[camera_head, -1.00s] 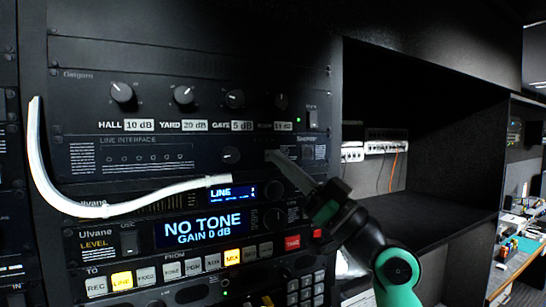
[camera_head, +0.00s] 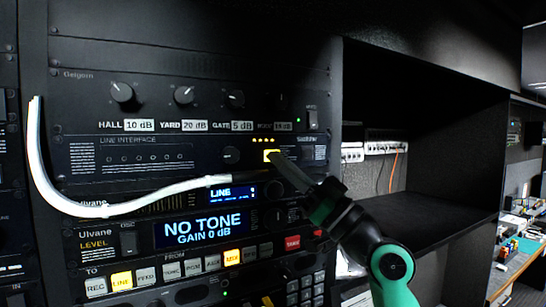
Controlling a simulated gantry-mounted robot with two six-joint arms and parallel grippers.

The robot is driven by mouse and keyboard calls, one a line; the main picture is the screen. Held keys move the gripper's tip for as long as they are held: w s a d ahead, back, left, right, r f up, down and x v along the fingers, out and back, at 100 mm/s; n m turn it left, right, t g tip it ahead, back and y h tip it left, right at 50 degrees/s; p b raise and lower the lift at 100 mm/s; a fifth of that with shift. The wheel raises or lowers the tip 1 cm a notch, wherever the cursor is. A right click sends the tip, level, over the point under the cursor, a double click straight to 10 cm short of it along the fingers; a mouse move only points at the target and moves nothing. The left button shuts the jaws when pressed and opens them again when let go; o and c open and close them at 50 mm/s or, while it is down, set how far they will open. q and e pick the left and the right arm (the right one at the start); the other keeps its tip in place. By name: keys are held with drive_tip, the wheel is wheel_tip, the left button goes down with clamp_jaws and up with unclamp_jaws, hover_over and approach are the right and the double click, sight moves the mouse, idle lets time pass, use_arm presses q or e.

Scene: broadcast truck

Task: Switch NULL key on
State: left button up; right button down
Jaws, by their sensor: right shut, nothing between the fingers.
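My right gripper (camera_head: 280,160) is shut and empty, coming in from the lower right. Its tip is at the lower right of a small key (camera_head: 270,156) on the line interface panel, overlapping it in the picture; I cannot tell whether they touch. The key glows yellow, and a short row of yellow lights (camera_head: 263,140) shines above it. The gripper hides part of the key and any lettering there. I cannot read the word NULL on any key. My left gripper is not in view.
A white cable (camera_head: 118,208) hangs in front of the rack at the left. Below are a blue NO TONE display (camera_head: 203,229) and a row of keys with LINE (camera_head: 121,281) and MIX (camera_head: 232,257) lit. Knobs (camera_head: 122,93) sit above. An open bay (camera_head: 440,130) lies right.

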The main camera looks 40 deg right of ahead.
drive_tip(key=shift+s, duration=0.1)
drive_tip(key=shift+s+a, duration=0.2)
drive_tip(key=shift+s, duration=0.4)
drive_tip(key=s, duration=0.2)
drive_tip(key=s+a, duration=0.1)
drive_tip(key=s, duration=0.1)
drive_tip(key=shift+s+a+b, duration=0.15)
drive_tip(key=shift+s+b, duration=0.2)
drive_tip(key=shift+s, duration=0.05)
idle(0.8)
drive_tip(key=s+a+f+n+y+p, duration=0.1)
drive_tip(key=s+a+f+y, duration=0.1)
drive_tip(key=a, duration=0.7)
drive_tip(key=s+a+f+n+y, duration=0.1)
drive_tip(key=s+a+y, duration=0.1)
drive_tip(key=a, duration=0.7)
drive_tip(key=s+d+m+t+h, duration=0.3)
drive_tip(key=s+d+m+h, duration=0.1)
drive_tip(key=h, duration=0.4)
drive_tip(key=shift+s+d+r+h, duration=0.3)
drive_tip(key=shift+s+d+r, duration=0.1)
drive_tip(key=shift+r, duration=0.05)
